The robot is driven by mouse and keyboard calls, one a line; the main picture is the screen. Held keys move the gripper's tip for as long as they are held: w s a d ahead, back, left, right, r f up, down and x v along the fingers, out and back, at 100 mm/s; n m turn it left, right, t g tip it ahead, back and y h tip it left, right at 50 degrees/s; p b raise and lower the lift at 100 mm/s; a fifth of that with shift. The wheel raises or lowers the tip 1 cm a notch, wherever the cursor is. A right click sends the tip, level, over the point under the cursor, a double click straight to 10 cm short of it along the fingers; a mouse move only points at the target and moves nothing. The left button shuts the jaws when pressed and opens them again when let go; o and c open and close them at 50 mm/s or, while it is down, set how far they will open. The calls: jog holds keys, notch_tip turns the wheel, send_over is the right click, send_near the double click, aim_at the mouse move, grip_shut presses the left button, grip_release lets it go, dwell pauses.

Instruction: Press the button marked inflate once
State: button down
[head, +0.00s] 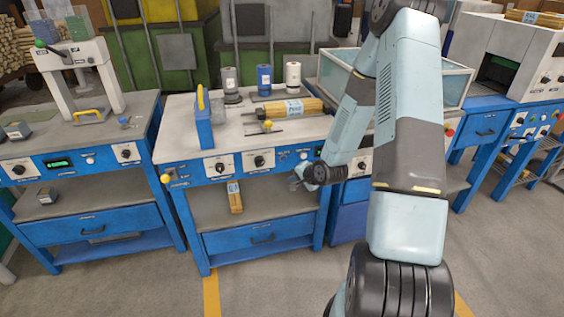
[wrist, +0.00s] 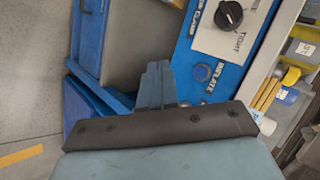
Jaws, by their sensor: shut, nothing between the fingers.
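The button marked inflate is a round blue button (wrist: 203,73) on a blue front panel in the wrist view, with its white lettering beside it. My gripper (wrist: 158,68) is shut and empty, with its fingers to the left of the button in that view. No contact with the button shows. In the head view my gripper (head: 295,181) is in front of the middle bench (head: 230,184), just below its control panel. The button is too small to make out surely in the head view.
A black knob (wrist: 229,15) on a white plate sits beside the button. On the middle bench stand a blue upright holder (head: 204,128), several canisters and a bundle of wood sticks (head: 291,107). Another bench (head: 85,197) stands left, with open floor in front.

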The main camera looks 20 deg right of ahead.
jog(key=shift+w, duration=0.1)
jog(key=shift+w, duration=4.3)
jog(key=shift+w+r, duration=0.1)
jog(key=shift+w, duration=0.65)
jog(key=shift+s, duration=0.85)
jog(key=shift+s, duration=2.5)
